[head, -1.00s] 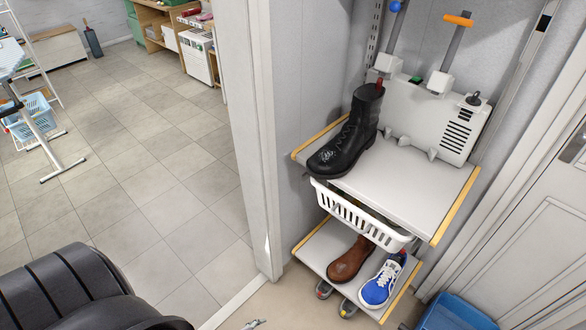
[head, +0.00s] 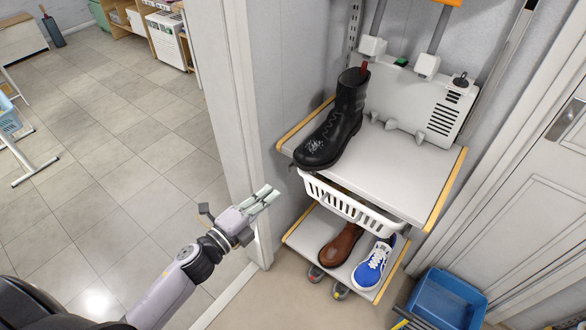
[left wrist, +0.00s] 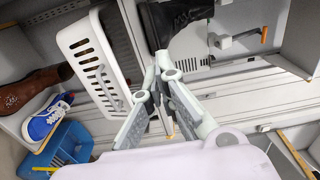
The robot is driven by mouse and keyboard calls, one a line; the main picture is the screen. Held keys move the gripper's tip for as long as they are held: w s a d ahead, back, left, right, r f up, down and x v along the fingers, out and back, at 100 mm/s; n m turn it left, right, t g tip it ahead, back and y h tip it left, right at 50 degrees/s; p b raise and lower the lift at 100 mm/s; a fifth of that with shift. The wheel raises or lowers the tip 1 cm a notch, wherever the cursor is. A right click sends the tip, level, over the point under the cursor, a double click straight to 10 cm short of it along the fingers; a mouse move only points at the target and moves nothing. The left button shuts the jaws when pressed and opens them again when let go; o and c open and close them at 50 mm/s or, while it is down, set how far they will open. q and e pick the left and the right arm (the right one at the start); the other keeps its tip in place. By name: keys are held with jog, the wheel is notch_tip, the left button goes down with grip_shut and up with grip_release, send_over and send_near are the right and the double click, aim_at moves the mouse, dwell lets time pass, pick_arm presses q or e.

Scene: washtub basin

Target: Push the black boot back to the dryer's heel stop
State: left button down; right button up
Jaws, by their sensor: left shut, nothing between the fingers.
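The black boot (head: 334,122) stands upright on the upper shelf (head: 385,178), at its left side. Its toe points to the front left and overhangs or nearly reaches the shelf edge. Its heel is toward the white dryer (head: 415,100) at the back. Small grey pegs (head: 390,125) stick out along the dryer's base; whether the boot heel touches one is hidden. My left gripper (head: 272,194) is shut and empty, in front of and below the boot, clear of it. In the left wrist view the fingers (left wrist: 163,68) meet, with part of the boot (left wrist: 175,22) beyond them.
A white basket (head: 350,203) hangs under the upper shelf. A brown boot (head: 338,247) and a blue shoe (head: 373,265) stand on the lower shelf. A blue tub (head: 447,298) is on the floor at right. A white door post (head: 240,130) rises left of the shelves.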

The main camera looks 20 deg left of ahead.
pick_arm(q)
jog(key=p, duration=0.2)
send_near(304, 164)
jog(key=x, duration=0.5)
jog(key=shift+w+r, duration=0.1)
jog(key=shift+w, duration=0.1)
jog(key=shift+w+d, duration=0.25)
jog(key=shift+w, duration=0.25)
